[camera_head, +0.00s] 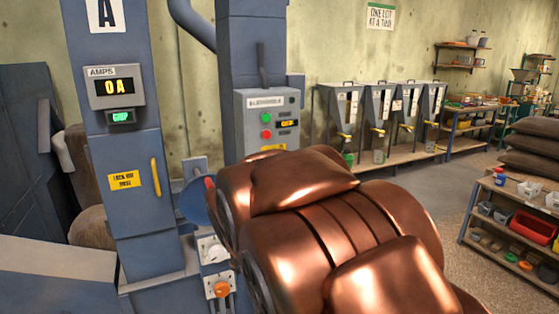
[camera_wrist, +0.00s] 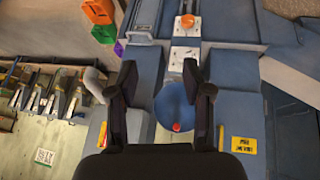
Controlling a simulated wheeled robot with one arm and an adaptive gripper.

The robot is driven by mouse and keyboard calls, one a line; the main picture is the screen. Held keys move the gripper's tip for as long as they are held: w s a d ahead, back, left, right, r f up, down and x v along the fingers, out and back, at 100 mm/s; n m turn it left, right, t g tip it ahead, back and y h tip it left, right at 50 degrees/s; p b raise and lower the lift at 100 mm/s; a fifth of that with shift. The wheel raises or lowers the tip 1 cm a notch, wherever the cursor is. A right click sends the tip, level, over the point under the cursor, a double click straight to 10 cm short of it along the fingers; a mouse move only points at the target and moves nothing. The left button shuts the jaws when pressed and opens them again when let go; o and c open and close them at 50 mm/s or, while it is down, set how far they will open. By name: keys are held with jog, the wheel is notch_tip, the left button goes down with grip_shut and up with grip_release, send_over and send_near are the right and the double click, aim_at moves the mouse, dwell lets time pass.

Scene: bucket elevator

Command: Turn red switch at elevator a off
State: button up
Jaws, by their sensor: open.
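Elevator A's blue column (camera_head: 122,150) carries an "A" sign and an amps display (camera_head: 113,87) reading "0 A". A grey control box (camera_head: 268,120) beside it has a green button and a red button (camera_head: 265,134). A blue disc (camera_wrist: 166,108) with a small red knob (camera_wrist: 176,127) shows in the wrist view. In the head view the disc (camera_head: 194,203) is partly hidden by my copper arm. I cannot tell which red part is the switch. My gripper (camera_wrist: 159,68) is open and empty, its fingers on either side of part of the disc; contact is unclear.
An orange knob (camera_head: 221,289) and a white-plated control (camera_head: 212,250) sit low by the column. A yellow handle (camera_head: 156,178) is on the column. Grey hoppers (camera_head: 341,112) line the back wall. A shelf with bins (camera_head: 531,227) stands right, with open floor before it.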

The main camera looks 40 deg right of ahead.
jog(key=w+d+r+t+h, duration=0.1)
jog(key=w+d+r+t, duration=0.25)
jog(key=w+d, duration=0.45)
jog(key=w+d+r+t+b, duration=0.1)
jog(key=w+d+r+t, duration=0.3)
jog(key=d, duration=0.9)
jog(key=w+d+r+t+h, duration=0.1)
jog(key=w+d+r+t, duration=0.1)
jog(key=w+d+t, duration=0.6)
jog(key=shift+w+d+r+n+g+p, duration=0.1)
jog(key=shift+w+d+n+g+p, duration=0.1)
jog(key=shift+w+d+g, duration=0.5)
jog(key=shift+w+d+r+n+g+p, duration=0.1)
jog(key=shift+w+d+g+p, duration=0.2)
jog(key=shift+w+d, duration=0.75)
jog(key=shift+w+d+n+g+p, duration=0.1)
jog(key=shift+w+d+g, duration=0.45)
jog(key=shift+w, duration=0.6)
grip_shut()
